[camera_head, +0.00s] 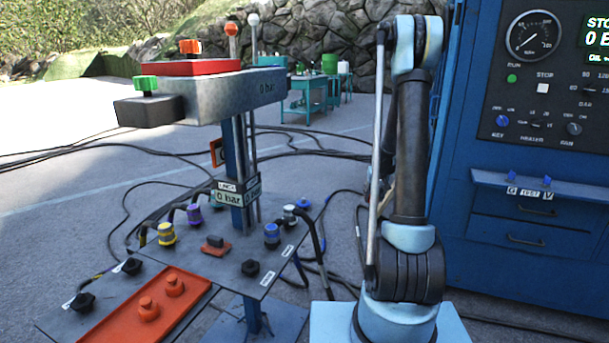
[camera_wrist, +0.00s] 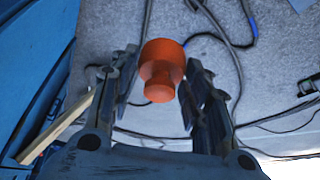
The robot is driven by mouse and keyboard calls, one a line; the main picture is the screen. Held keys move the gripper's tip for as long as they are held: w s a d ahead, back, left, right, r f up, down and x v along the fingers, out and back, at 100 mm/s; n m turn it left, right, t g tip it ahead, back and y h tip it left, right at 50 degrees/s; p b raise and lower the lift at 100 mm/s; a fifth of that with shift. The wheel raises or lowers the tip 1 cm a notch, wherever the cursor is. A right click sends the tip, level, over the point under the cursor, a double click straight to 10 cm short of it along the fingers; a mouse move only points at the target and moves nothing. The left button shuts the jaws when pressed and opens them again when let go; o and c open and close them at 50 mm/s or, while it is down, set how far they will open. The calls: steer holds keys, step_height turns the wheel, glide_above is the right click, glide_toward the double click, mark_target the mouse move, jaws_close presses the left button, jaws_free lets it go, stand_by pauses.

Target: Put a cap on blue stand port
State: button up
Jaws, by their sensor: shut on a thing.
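An orange cap (camera_wrist: 163,68) sits between the fingertips of my gripper (camera_wrist: 160,88) in the wrist view, its narrower knob end toward the palm. My gripper is shut on it and holds it over the grey ground. My gripper is out of sight in the head view, where only my arm shows. The stand's sloped panel (camera_head: 222,262) is left of my arm. A blue-ringed fitting (camera_head: 272,236) stands at its right side. Another blue piece (camera_head: 303,203) shows just behind the panel; I cannot tell what it is attached to.
Two more orange caps (camera_head: 148,308) (camera_head: 173,284) sit on an orange tray (camera_head: 125,318) at the front left. Yellow (camera_head: 166,234) and purple (camera_head: 194,215) fittings stand on the panel. The blue control cabinet (camera_head: 530,230) is at right. Black hoses and cables cross the ground.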

steer(key=s+a+r+n+g+y, duration=0.15)
steer(key=a+r+n, duration=0.25)
steer(key=a, duration=0.6)
steer(key=s+a+r+n+y, duration=0.1)
steer(key=s+a+r+n, duration=0.25)
steer(key=a, duration=0.75)
steer(key=s+a+r+n+g+y, duration=0.15)
steer(key=a+r+n, duration=0.35)
steer(key=a, duration=0.5)
steer(key=shift+t, duration=0.3)
steer(key=shift+d+f, duration=0.1)
steer(key=shift+f, duration=4.3)
steer(key=shift+f, duration=0.2)
steer(key=o, duration=1.1)
steer(key=shift+v, duration=5.9)
